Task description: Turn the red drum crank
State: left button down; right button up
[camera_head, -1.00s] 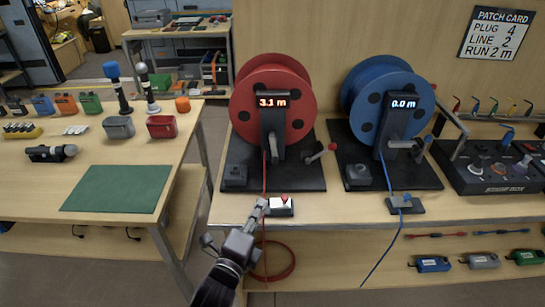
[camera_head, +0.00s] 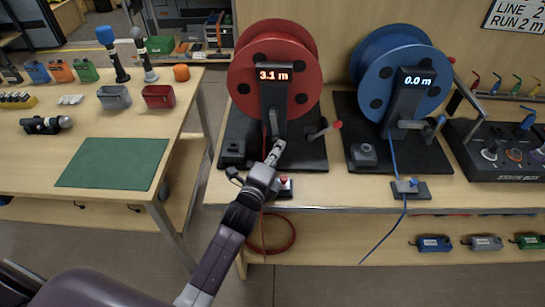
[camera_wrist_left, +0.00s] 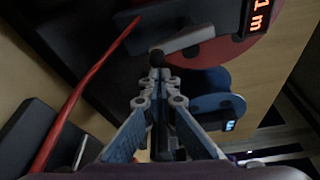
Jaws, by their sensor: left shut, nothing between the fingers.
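The red drum (camera_head: 272,62) stands on a black base, and its display reads 3.1 m. My right gripper is not in view.
The blue drum (camera_head: 394,78) stands to the right, reading 0.0 m. A red cable (camera_wrist_left: 80,95) runs down beside my gripper. A small block with a red top (camera_head: 284,186) sits at the bench's front edge. A splice box (camera_head: 500,155) is at far right.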

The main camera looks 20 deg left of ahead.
aim_at(274, 135)
pick_arm(q)
jog(key=shift+a+r+p, duration=0.3)
jog(key=shift+a+p, duration=0.05)
jog(key=shift+a, duration=0.3)
jog(key=shift+a+r+p, duration=0.3)
jog(key=shift+a+p, duration=0.05)
jog(key=shift+a, duration=0.25)
jog(key=shift+w+a+f, duration=0.1)
jog(key=shift+a, duration=0.2)
jog(key=shift+a+f, duration=0.1)
jog(key=shift+a, duration=0.3)
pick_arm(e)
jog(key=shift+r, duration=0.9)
pick_arm(q)
jog(key=shift+d, duration=0.1)
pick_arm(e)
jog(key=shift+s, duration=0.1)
